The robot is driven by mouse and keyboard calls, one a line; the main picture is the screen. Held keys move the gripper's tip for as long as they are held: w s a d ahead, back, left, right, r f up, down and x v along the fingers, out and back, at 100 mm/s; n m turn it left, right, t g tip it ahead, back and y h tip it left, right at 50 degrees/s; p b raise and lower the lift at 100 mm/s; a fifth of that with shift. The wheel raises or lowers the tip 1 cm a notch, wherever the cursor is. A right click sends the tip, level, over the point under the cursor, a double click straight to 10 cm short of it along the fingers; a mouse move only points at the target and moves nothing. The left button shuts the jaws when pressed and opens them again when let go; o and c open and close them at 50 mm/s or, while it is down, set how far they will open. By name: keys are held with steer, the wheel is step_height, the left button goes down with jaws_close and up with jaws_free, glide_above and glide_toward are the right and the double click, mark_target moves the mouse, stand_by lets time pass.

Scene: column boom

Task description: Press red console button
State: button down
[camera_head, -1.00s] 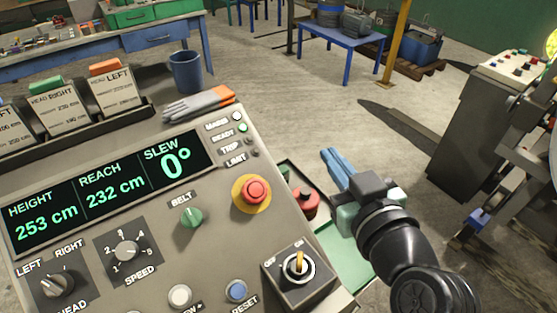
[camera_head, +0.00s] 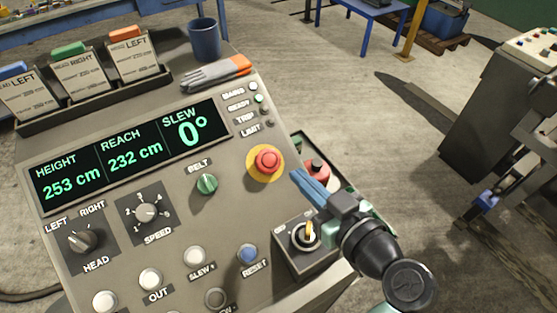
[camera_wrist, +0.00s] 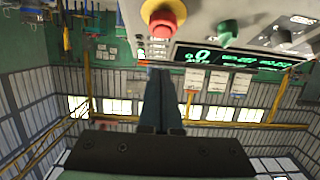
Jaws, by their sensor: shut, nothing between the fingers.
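The red button (camera_head: 267,160) is a mushroom knob on a yellow ring, on the upper right of the grey console panel (camera_head: 120,185). In the wrist view the red button (camera_wrist: 162,18) is at the top, just beyond the fingertips. My gripper (camera_head: 297,174) has blue fingers, shut and empty. In the head view its tips are just right of and slightly below the button, with a small visible gap.
A key switch box (camera_head: 305,238) stands below the fingers, near my wrist. The green belt knob (camera_head: 206,184) and blue reset button (camera_head: 247,254) are nearby. Grey and orange gloves (camera_head: 215,74) and a blue cup (camera_head: 204,40) lie beyond. A red object (camera_head: 316,170) is behind the fingers.

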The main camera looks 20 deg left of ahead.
steer(key=p, duration=0.2)
glide_toward(268, 155)
step_height(268, 155, up, 3)
steer(key=w+a, duration=0.2)
steer(key=a+f, duration=0.1)
steer(key=w+a+f, duration=0.1)
steer(key=f, duration=0.1)
steer(key=shift+w+f, duration=0.1)
steer(key=shift+f, duration=0.1)
steer(key=shift+w+a+f, duration=0.15)
steer(key=shift+w+f, duration=0.05)
steer(key=shift+f, duration=0.35)
